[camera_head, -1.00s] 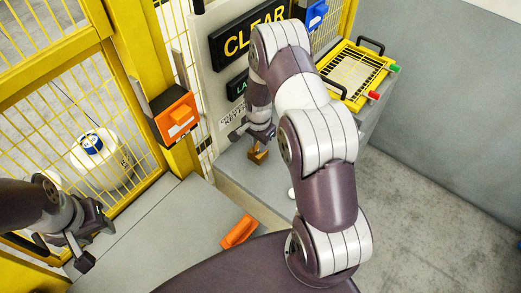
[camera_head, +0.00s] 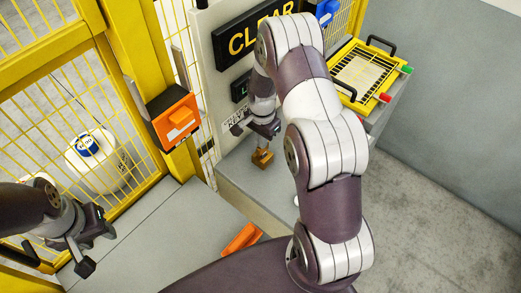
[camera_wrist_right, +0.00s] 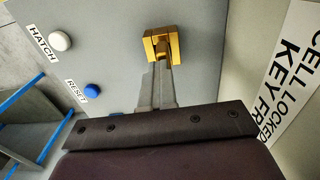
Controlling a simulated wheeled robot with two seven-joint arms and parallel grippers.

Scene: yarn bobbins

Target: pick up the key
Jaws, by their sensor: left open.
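The key (camera_wrist_right: 162,46) looks like a brass-coloured, block-shaped piece at the tips of my right gripper in the right wrist view. It also shows in the head view (camera_head: 262,158), just below that gripper and over the grey console top. My right gripper (camera_wrist_right: 160,70) points at it with its fingers close together, and they appear closed on its near part. The fingers hide that part, and I cannot tell if the key touches the console. My left gripper (camera_head: 95,245) is open and empty at the lower left, far from the key.
A white HATCH button (camera_wrist_right: 60,41) and blue RESET button (camera_wrist_right: 92,90) sit on the console. An orange piece (camera_head: 240,238) lies on the grey surface in front. A yellow tray (camera_head: 362,75) is at the back right. A yellow mesh fence (camera_head: 75,100) stands left.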

